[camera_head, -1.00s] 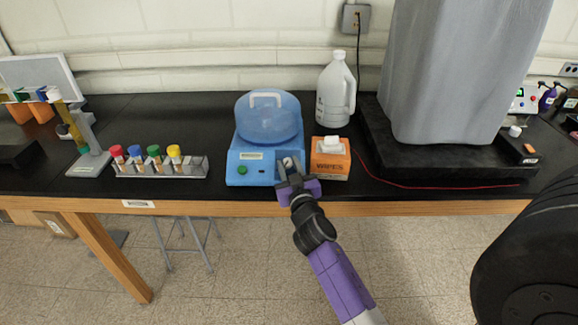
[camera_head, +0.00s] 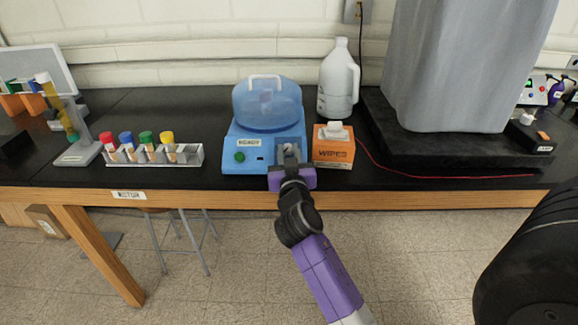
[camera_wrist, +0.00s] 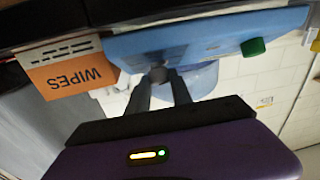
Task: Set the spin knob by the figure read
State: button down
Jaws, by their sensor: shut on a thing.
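A blue centrifuge-like machine (camera_head: 238,146) with a translucent domed lid and white handle (camera_head: 265,80) stands on the black bench. Its front has a green button (camera_head: 239,157), a small dark port and a grey spin knob at the right. My gripper (camera_head: 287,156) is at the right of that front panel, its jaws shut on the knob. The wrist view shows the same panel upside down, with the knob (camera_wrist: 158,74) between my two fingertips (camera_wrist: 162,80) and the green button (camera_wrist: 253,47) off to the right. The jaws largely hide the knob; its setting cannot be read.
An orange wipes box (camera_head: 333,149) stands close to the right of my gripper. A white jug (camera_head: 337,82) is behind it. A rack of capped tubes (camera_head: 152,155) and a tilted tube on a stand (camera_head: 78,150) are at the left. A red cable (camera_head: 440,175) runs along the bench's right.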

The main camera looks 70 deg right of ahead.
jog(key=shift+w+a+f+m+g+h+b, duration=0.1)
jog(key=shift+f+m+g+h+b, duration=0.15)
jog(key=shift+m+g+b, duration=0.85)
jog(key=shift+w+f+m+g+h+b, duration=0.15)
jog(key=shift+m+h+b, duration=0.25)
jog(key=shift+b, duration=1.45)
jog(key=shift+r+m+g+b, duration=0.15)
jog(key=shift+m+g+b, duration=0.65)
jog(key=shift+b, duration=0.4)
jog(key=shift+r+m+g+h+b, duration=0.25)
jog(key=shift+m+g+b, duration=0.4)
jog(key=shift+b, duration=0.2)
jog(key=c, duration=1.1)
grip_release()
jog(key=shift+c, duration=0.2)
jog(key=s+a, duration=0.1)
jog(key=a, duration=0.6)
jog(key=shift+s+a+b, duration=0.15)
jog(key=shift+a+b, duration=0.2)
